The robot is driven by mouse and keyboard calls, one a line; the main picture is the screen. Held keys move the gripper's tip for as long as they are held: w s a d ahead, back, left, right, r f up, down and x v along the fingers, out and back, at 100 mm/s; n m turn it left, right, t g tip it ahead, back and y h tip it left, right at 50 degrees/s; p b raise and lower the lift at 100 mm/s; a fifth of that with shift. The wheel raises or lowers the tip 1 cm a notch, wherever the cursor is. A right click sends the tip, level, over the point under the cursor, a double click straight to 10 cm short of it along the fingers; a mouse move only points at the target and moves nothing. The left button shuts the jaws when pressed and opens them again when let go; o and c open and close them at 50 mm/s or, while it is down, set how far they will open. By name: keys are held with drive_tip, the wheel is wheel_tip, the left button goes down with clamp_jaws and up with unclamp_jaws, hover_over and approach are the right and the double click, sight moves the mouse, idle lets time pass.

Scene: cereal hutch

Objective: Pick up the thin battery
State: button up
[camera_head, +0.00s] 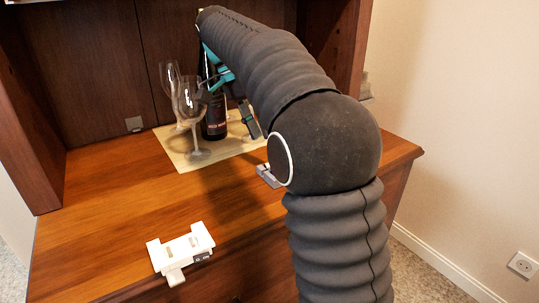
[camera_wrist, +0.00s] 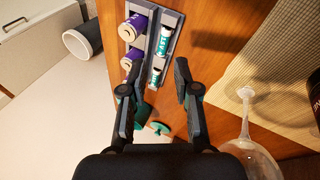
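In the wrist view a grey battery holder (camera_wrist: 173,46) lies on the wooden surface. It holds thick purple batteries (camera_wrist: 133,27) on its left side and thin white-and-green batteries on its right. One thin battery (camera_wrist: 165,40) is near the top; another thin battery (camera_wrist: 155,76) is lower, closer to my gripper. My gripper (camera_wrist: 158,72) is open and empty, with its fingertips close to the holder's lower end in the picture. In the head view my gripper (camera_head: 240,103) hangs above the cabinet top, and my arm hides most of the holder (camera_head: 267,175).
A dark bottle (camera_head: 214,122) and two stemmed glasses (camera_head: 190,102) stand on a woven mat (camera_head: 188,160) at the back. In the wrist view a glass (camera_wrist: 246,110) is close right of my gripper. A white device (camera_head: 182,249) lies at the front left; wood between is clear.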

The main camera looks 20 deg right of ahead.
drive_tip(key=shift+w+f+b, duration=0.4)
drive_tip(key=shift+f+b, duration=0.05)
drive_tip(key=shift+b, duration=0.15)
drive_tip(key=shift+b+x, duration=1.1)
drive_tip(key=shift+b, duration=0.1)
drive_tip(key=shift+b+x, duration=1)
drive_tip(key=shift+x, duration=1.1)
drive_tip(key=shift+s, duration=0.2)
clamp_jaws()
